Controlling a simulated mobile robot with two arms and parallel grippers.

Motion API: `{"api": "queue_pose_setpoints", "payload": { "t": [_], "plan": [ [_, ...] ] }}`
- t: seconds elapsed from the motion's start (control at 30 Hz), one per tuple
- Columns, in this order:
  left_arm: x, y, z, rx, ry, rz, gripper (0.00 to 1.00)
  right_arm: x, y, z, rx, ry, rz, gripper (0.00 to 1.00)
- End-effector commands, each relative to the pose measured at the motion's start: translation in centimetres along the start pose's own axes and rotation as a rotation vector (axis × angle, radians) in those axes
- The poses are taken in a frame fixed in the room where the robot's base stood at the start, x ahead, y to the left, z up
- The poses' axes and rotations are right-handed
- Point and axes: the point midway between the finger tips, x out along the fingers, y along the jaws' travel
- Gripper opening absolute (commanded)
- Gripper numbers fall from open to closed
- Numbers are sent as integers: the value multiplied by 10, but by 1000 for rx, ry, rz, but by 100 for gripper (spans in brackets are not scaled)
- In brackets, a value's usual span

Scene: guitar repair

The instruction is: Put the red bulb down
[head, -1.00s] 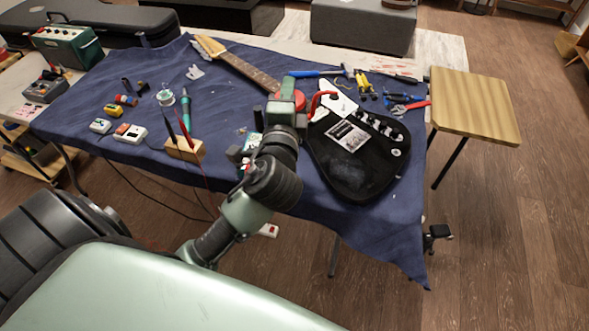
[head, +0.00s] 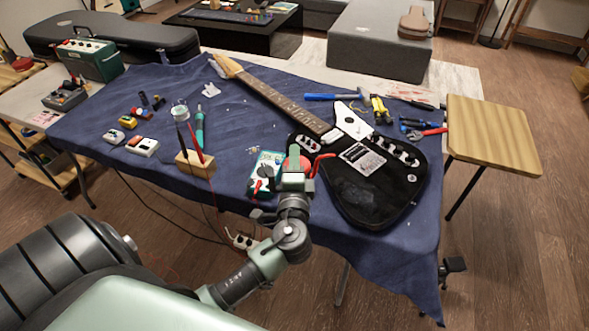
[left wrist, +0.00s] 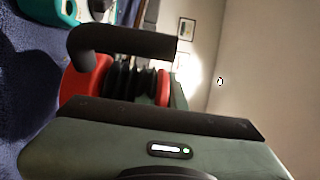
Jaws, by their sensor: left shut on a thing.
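My left gripper (head: 297,166) is over the front part of the blue cloth-covered table, just left of the guitar body. It is shut on the red bulb (head: 305,164), which is partly hidden by a green finger. A thin curved red piece sticks out to the right of the grip. In the left wrist view the bulb (left wrist: 82,80) shows as red round parts with dark ridges between them, close to the gripper. I cannot tell whether the bulb touches the cloth. My right gripper is not in view.
The black electric guitar (head: 365,190) lies right of the grip. A teal multimeter (head: 262,163) is close on the left. A wooden stand (head: 196,165) with probes is farther left. Pliers and a hammer (head: 335,97) lie behind. Cloth is bare at the front left.

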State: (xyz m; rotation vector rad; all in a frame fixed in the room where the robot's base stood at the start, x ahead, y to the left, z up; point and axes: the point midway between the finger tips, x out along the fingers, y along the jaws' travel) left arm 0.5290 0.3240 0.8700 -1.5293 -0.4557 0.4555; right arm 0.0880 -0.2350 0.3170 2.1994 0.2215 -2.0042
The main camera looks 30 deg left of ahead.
Motion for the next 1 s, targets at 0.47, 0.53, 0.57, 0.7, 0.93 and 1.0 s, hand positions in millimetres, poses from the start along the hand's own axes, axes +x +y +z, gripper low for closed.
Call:
{"api": "queue_pose_setpoints", "payload": {
  "t": [0.47, 0.53, 0.57, 0.7, 0.93, 1.0],
  "plan": [
    [0, 38, 0, 0, 1, -1, 0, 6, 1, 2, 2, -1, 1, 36],
    [0, 38, 0, 0, 1, -1, 0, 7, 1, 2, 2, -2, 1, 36],
    [0, 39, 0, 0, 1, -1, 0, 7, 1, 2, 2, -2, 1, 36],
    [0, 42, 0, 0, 1, 1, 18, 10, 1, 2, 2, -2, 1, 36],
    [0, 41, 0, 1, 1, 1, 32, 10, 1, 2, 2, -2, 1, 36],
    [0, 41, 0, 1, 1, 1, 32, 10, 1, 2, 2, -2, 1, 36]
  ]
}}
